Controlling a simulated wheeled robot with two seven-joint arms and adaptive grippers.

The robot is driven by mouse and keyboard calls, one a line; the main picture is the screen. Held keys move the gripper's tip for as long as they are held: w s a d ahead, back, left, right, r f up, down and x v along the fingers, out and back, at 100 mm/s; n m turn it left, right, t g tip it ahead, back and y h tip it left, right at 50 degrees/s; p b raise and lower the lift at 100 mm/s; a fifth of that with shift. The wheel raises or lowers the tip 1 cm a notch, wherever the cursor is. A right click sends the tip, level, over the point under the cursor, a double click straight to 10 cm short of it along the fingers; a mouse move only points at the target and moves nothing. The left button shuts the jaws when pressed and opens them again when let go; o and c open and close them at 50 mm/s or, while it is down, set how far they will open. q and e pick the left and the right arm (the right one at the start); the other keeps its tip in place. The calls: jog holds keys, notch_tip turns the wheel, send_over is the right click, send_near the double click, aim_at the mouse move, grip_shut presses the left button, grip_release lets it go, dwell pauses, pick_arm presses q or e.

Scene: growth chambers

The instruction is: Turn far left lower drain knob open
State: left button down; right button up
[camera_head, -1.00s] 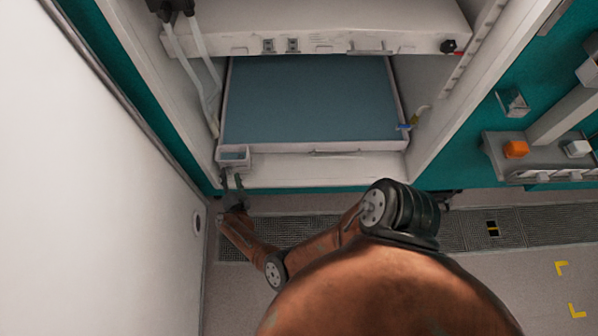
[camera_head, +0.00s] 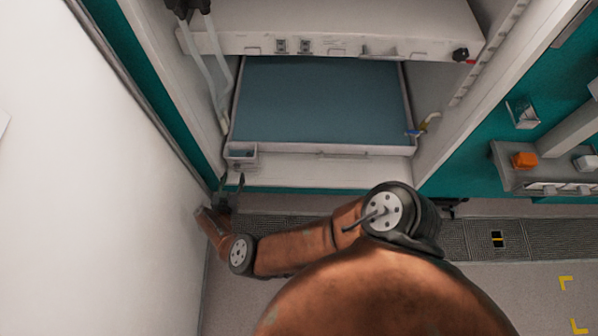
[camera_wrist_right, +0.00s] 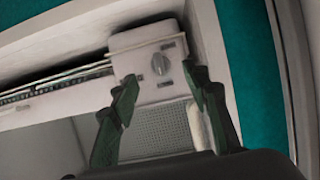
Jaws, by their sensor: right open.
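A grey knob (camera_wrist_right: 160,64) sits on the front of a white box (camera_wrist_right: 147,38) in the right wrist view. In the head view the white box (camera_head: 241,149) is at the front left corner of the lower tray; its knob is not visible there. My right gripper (camera_wrist_right: 160,80) is open and empty, with its dark green fingers spread on either side of the knob's line of sight. I cannot tell how far it is from the knob. In the head view the gripper (camera_head: 231,182) is just below the box. My left gripper is not in view.
The lower tray (camera_head: 408,88) has a blue surface, with a blue-handled valve (camera_head: 414,132) at its right. A shelf (camera_head: 340,44) overhangs it. Hoses (camera_head: 215,75) hang at the left. A white panel (camera_head: 90,190) stands close to the arm's left.

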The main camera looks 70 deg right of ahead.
jog(key=s+d+r+n+t+y+p, duration=0.45)
jog(key=r+n+t+p, duration=0.2)
jog(key=p, duration=0.55)
pick_arm(q)
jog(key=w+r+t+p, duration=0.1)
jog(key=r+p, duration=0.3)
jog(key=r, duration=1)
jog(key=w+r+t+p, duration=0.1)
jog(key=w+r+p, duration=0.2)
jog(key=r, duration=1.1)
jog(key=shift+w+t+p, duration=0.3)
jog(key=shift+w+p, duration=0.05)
jog(key=shift+p, duration=0.9)
pick_arm(e)
jog(key=s+a+f+n+g+y, duration=0.1)
jog(key=s+a+f+n+y, duration=0.1)
jog(key=s, duration=0.6)
jog(key=s+a+f+n+g+y, duration=0.1)
jog(key=s+f+y, duration=0.1)
jog(key=s, duration=0.7)
jog(key=s+a+f+n+g+y, duration=0.1)
jog(key=s+f, duration=0.3)
jog(key=s, duration=0.4)
jog(key=shift+s+a+f+n+g+y, duration=0.25)
jog(key=shift+s+a+n+g+y, duration=0.15)
jog(key=shift+a+n, duration=0.45)
